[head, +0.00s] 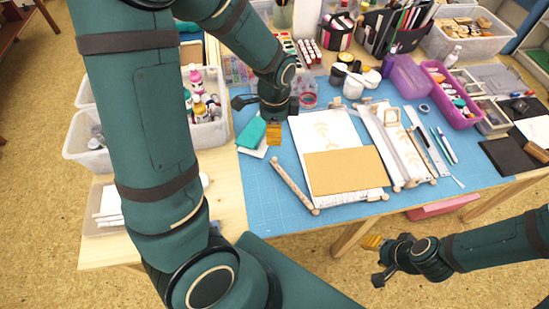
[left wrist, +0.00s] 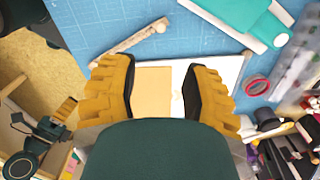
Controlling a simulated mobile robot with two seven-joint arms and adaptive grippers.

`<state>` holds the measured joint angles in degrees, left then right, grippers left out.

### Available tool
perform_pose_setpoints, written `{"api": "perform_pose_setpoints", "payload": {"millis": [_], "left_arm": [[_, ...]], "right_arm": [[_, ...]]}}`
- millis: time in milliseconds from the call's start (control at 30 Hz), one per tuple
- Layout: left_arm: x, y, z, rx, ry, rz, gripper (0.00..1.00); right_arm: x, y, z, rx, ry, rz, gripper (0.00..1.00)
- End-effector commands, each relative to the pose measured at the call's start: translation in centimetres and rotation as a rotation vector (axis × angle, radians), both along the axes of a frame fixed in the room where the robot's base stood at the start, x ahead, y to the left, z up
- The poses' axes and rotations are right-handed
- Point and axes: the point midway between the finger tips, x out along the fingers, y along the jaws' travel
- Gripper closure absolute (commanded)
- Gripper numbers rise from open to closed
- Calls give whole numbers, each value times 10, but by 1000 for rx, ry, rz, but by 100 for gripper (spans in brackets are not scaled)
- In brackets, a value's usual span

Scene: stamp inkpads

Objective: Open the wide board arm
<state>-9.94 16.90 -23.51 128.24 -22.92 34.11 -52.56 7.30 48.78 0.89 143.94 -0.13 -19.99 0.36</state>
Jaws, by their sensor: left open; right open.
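The wide board (head: 306,132) lies on the blue mat with patterned white paper and a tan card (head: 345,170) on it. A pale wooden bar (head: 294,185), apparently its arm, slants away at its left; its lower end is near the board's lower left corner. My left gripper (head: 273,132) is open and empty above the board's upper left side. In the left wrist view, its spread fingers (left wrist: 158,88) frame part of the card (left wrist: 152,92), and the bar (left wrist: 128,43) lies beyond them. My right gripper (head: 374,259) is open and empty, off the table's front edge.
A teal-topped block (head: 251,132) lies beside my left gripper. A red tape roll (head: 309,100) is behind the board. A narrower board (head: 385,135) with wooden bars lies to the right. Bins crowd the back and left; the mat (head: 262,205) is clear at front left.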

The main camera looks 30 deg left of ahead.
Motion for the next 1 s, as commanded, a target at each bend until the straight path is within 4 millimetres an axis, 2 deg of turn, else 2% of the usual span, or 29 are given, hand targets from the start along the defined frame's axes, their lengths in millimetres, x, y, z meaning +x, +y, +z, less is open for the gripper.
{"api": "perform_pose_setpoints", "payload": {"millis": [100, 267, 800, 1000], "left_arm": [[0, 1, 1, 4, -2, -94, 53], [0, 1, -8, 6, -1, -121, 53], [-1, 1, -108, 5, 2, -116, 53], [0, 1, -130, 5, 0, -117, 53]], "right_arm": [[-1, 0, -2, 0, 2, 2, 53], [-1, 0, -5, 0, 2, 2, 53], [5, -1, -34, -2, -12, -1, 53], [6, -1, -40, -3, -15, -3, 53]]}}
